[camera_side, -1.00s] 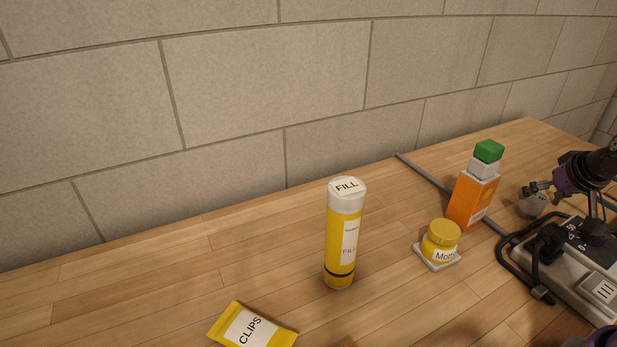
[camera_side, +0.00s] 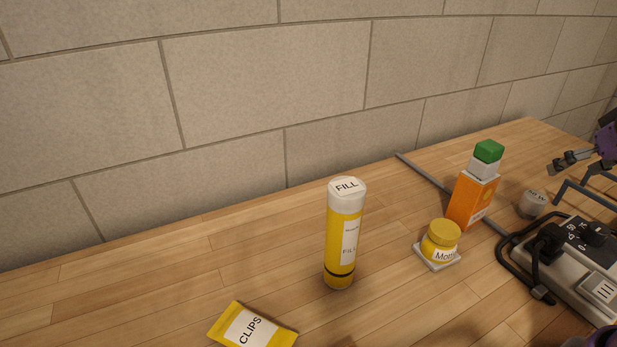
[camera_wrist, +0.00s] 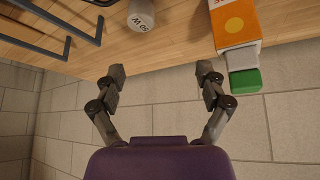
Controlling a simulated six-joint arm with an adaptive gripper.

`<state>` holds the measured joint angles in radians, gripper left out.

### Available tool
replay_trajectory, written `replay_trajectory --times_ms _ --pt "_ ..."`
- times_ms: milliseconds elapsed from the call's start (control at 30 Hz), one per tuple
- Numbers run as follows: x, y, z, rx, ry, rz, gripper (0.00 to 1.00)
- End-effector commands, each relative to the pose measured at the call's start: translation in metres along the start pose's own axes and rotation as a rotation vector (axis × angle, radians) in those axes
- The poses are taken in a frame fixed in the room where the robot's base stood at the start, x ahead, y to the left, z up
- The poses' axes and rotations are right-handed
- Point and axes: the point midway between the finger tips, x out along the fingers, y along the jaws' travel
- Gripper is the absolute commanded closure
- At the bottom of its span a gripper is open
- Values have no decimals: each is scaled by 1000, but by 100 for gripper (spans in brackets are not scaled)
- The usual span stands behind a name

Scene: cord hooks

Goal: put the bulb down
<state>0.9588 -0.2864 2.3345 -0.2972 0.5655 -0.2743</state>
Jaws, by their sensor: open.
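The bulb (camera_side: 533,204), a small grey-white piece with a dark wattage label, rests on the wooden table between the orange box and the power strip. It also shows at the top of the wrist view (camera_wrist: 141,15), partly cut off by the frame edge. My gripper (camera_wrist: 160,71) is open, with nothing between its fingers. In the side view my gripper (camera_side: 563,162) is above and right of the bulb, clear of it.
An orange box (camera_side: 472,199) with white and green blocks on top stands left of the bulb. A power strip (camera_side: 580,260) with plugs and black cord lies in front. A yellow jar (camera_side: 441,239), FILL tube (camera_side: 341,240) and CLIPS packet (camera_side: 252,327) are further left.

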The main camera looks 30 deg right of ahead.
Motion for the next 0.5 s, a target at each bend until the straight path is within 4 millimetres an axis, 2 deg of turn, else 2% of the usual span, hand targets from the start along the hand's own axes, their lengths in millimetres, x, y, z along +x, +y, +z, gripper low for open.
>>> replay_trajectory --times_ms 33,100,233,333,500 --pt "-5 -25 -1 -56 -4 -28 16" --pt "-14 -60 3 -126 -17 -65 16" --pt "-37 -116 23 -250 -37 -136 16" --pt "-53 -145 42 -320 -48 -183 16" --pt "-69 -166 64 -384 -62 -232 16"
